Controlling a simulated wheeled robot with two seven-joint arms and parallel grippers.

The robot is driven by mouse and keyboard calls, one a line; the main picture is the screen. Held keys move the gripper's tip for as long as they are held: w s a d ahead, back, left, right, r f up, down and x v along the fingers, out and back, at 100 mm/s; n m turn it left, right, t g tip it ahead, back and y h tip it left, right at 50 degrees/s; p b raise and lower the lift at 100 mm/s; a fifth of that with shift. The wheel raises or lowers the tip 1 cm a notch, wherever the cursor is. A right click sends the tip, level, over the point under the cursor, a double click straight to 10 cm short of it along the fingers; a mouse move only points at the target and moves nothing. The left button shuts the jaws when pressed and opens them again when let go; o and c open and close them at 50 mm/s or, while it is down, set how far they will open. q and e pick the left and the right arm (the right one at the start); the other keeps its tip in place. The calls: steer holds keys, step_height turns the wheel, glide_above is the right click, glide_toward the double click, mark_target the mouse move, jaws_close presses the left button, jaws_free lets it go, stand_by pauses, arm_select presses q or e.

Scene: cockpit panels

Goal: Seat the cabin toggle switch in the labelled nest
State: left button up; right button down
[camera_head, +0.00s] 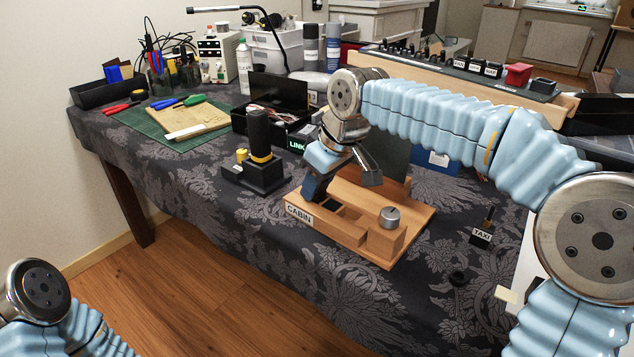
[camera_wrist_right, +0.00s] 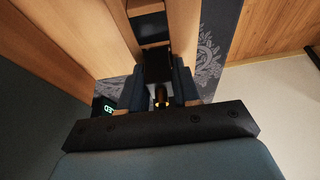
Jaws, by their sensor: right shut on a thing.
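The wooden fixture (camera_head: 335,228) stands on the table with a white CABIN label on its front left. My right gripper (camera_head: 312,187) points down over the label end of the fixture. In the wrist view my right gripper (camera_wrist_right: 160,82) is shut on the cabin toggle switch (camera_wrist_right: 157,64), a black block with a brass-coloured stem between the fingers. The switch is between wooden walls there. I cannot tell whether it touches the bottom. In the head view the fingers hide the switch. My left gripper is out of view; only part of my left arm shows.
A metal knob (camera_head: 389,217) sits on the fixture's right block. A TAXI-labelled switch (camera_head: 481,236) and a black ring (camera_head: 458,278) lie right of it. A black stand with an upright handle (camera_head: 258,140) is at left. The cloth in front is clear.

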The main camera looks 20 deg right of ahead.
arm_select(q)
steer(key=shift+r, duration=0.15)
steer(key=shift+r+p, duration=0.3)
steer(key=shift+p, duration=0.1)
stand_by(2.3)
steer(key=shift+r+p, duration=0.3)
steer(key=shift+p, duration=0.05)
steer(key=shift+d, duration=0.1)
